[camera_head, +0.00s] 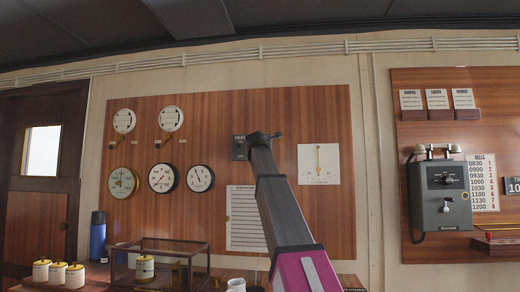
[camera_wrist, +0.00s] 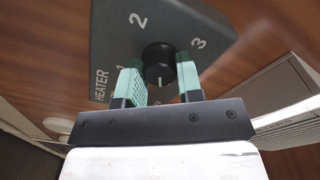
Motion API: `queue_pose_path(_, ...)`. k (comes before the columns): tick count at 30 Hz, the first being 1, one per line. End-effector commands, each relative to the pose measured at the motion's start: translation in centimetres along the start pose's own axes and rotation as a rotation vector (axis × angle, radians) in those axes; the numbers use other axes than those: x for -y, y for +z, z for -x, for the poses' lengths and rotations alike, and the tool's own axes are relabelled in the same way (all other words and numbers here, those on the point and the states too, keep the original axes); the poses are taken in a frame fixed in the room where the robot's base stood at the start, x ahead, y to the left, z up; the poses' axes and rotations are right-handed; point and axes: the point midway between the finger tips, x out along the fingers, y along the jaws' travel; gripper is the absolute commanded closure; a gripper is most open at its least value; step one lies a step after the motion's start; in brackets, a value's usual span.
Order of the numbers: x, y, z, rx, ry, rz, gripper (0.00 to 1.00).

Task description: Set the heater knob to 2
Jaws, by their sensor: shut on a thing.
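The heater panel (camera_wrist: 108,28) is a dark grey plate on the wood wall, marked HEATER with 2 above the knob, 3 to the right and part of a 1 at the left. Its round black knob (camera_wrist: 158,58) sits between the green fingers of my gripper (camera_wrist: 161,84), which is shut on it. A short white mark shows low on the knob, on the side towards the camera; I cannot tell which number it is set to. In the head view my gripper (camera_head: 262,137) is at the dark heater panel (camera_head: 239,148), and my arm hides the knob.
Round gauges (camera_head: 162,178) hang left of the heater, and a white dial plate (camera_head: 319,164) hangs to its right. A white notice (camera_head: 243,218) is below, partly behind my arm. A grey telephone box (camera_head: 445,195) is farther right. A glass case (camera_head: 160,262) stands low at left.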

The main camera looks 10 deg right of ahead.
Motion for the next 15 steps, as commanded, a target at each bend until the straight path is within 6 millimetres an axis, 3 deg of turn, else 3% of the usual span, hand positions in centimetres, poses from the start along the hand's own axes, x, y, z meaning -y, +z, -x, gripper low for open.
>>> queue_pose_path(15, 0.17, -0.08, 0.05, 0.012, 0.014, -0.418, 0.90)
